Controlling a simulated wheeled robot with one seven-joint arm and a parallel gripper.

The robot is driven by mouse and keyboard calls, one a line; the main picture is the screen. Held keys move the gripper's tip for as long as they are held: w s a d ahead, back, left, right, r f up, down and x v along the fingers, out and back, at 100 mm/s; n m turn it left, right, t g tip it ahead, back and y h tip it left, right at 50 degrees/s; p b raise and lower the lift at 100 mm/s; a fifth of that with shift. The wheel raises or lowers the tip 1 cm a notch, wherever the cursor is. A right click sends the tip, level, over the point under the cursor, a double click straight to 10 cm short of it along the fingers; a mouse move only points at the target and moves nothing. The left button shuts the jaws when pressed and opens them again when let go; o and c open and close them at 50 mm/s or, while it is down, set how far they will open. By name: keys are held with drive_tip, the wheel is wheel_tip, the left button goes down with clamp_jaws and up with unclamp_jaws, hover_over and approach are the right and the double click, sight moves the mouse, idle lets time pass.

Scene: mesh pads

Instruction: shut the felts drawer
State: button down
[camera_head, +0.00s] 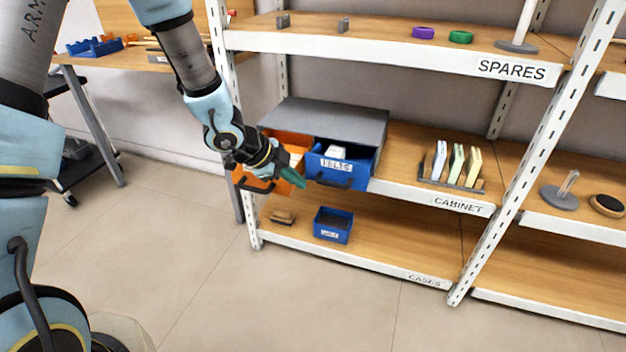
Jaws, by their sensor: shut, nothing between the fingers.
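The felts drawer (335,166) is blue, with a label that reads like "FELTS" and a dark handle. It stands out from the front of the grey-topped cabinet (327,118) on the middle shelf, with pale contents showing inside. An orange drawer (257,183) to its left also stands out, partly hidden behind my gripper. My gripper (300,182) is shut and empty, its teal fingertips at the left front of the blue drawer. I cannot tell whether they touch it.
A small blue bin (333,226) and a brown block (283,216) sit on the shelf below. A rack of upright pads (454,167) stands right of the cabinet. A white shelf post (232,120) rises just left of the cabinet. The floor in front is clear.

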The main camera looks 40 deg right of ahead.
sight(327, 182)
drive_tip(key=shift+y, duration=0.5)
drive_tip(key=d+f+p, duration=0.2)
drive_tip(key=d, duration=0.1)
drive_tip(key=d+f+p, duration=0.2)
drive_tip(key=d+p, duration=0.1)
drive_tip(key=d+f+p, duration=0.2)
drive_tip(key=d, duration=0.1)
drive_tip(key=shift+w+p, duration=0.15)
drive_tip(key=shift+p, duration=0.25)
drive_tip(key=shift+w+d+f, duration=0.15)
drive_tip(key=shift+w+d, duration=0.15)
drive_tip(key=shift+d, duration=0.15)
